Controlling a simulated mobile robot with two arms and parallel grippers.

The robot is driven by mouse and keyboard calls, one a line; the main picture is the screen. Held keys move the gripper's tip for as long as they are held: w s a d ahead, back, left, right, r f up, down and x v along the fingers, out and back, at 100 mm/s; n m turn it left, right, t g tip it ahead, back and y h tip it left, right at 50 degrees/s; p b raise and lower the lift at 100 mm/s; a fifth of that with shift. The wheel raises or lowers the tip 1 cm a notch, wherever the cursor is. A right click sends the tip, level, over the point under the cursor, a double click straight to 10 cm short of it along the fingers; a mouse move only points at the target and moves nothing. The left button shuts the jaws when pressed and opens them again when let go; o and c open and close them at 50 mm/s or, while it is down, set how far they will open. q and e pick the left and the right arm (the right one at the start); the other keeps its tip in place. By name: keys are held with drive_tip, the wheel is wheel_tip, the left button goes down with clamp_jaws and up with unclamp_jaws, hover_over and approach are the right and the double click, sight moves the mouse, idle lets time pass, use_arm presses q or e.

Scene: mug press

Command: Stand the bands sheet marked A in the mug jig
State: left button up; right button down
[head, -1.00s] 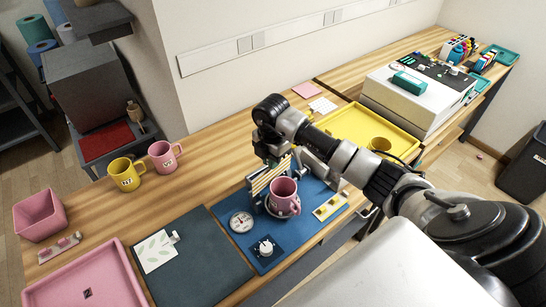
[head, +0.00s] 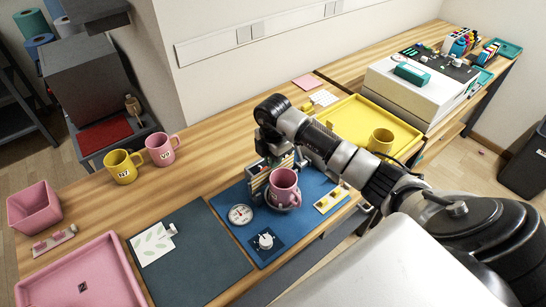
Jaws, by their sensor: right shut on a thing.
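My right gripper (head: 268,168) reaches over the blue mat (head: 321,191) from the right and is shut on the striped bands sheet (head: 253,186). The sheet is just left of and behind a pink mug (head: 284,184). Only a narrow part of it shows; the gripper and the mug hide the rest, and its A mark cannot be read. The pink mug sits upright in the mug jig (head: 281,206), whose base shows under it. I cannot tell whether the sheet touches the jig. My left gripper is not in view.
On the mat are a round dial (head: 240,215) and a knob (head: 265,241). A leaf sheet (head: 155,248) lies on the dark mat (head: 197,267). A yellow mug (head: 122,168) and another pink mug (head: 160,150) stand at the back left. A yellow tray (head: 345,118) stands right.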

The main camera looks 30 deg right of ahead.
drive_tip(key=shift+c, duration=2.3)
unclamp_jaws()
drive_tip(key=shift+r, duration=0.1)
drive_tip(key=shift+r+p, duration=2.55)
drive_tip(key=shift+r, duration=0.45)
